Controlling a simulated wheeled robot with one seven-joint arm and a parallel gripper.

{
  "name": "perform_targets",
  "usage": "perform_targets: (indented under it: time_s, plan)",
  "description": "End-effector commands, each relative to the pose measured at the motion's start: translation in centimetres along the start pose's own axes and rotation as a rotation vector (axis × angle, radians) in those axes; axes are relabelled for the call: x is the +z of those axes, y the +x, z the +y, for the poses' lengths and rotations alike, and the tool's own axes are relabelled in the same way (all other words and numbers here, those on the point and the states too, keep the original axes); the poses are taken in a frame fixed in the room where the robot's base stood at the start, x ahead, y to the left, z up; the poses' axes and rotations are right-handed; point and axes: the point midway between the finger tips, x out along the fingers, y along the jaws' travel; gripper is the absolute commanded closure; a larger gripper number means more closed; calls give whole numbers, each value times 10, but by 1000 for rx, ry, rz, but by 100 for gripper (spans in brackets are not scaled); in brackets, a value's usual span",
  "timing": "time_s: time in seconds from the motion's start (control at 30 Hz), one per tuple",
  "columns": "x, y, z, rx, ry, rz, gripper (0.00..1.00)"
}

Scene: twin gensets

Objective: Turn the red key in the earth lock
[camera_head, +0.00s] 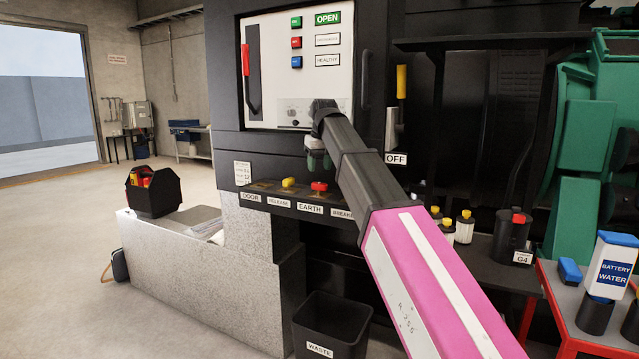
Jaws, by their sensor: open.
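The red key (319,187) stands in the row of locks on a dark ledge under the white panel. The label EARTH (309,208) is on the ledge front just below it. My gripper (317,160) is open and hangs above the red key, in front of the cabinet. A gap shows between the fingers and the key, and nothing is seen held. The fingers are small and dark, so their exact spread is hard to make out. The lock body under the key is mostly hidden by the key head.
A yellow key (289,183) stands close left of the red one, by the RELEASE label. My arm hides part of the ledge's right side. A black waste bin (331,325) stands below. A red trolley (565,315) with bottles is at right. Open floor lies at left.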

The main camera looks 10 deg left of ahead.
Motion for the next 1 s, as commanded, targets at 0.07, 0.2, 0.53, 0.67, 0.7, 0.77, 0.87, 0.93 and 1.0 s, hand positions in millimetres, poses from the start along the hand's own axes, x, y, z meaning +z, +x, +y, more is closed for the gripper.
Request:
perform_targets:
  time_s: [0.07, 0.2, 0.53, 0.67, 0.7, 0.77, 0.87, 0.93, 1.0]
  plan:
    - [0, 0, 1, -18, -85, 0, 53]
    - [2, 1, 2, -50, -241, 0, 53]
    - [8, 3, 6, -115, -562, 0, 53]
    - [9, 4, 8, -135, -665, 0, 53]
    - [10, 8, 7, -137, -675, -1, 53]
    - [11, 14, 6, -137, -671, -1, 53]
    - [11, 25, 4, -137, -670, -2, 53]
    - [11, 31, 3, -136, -670, -2, 53]
    - [12, 38, 2, -136, -669, -1, 53]
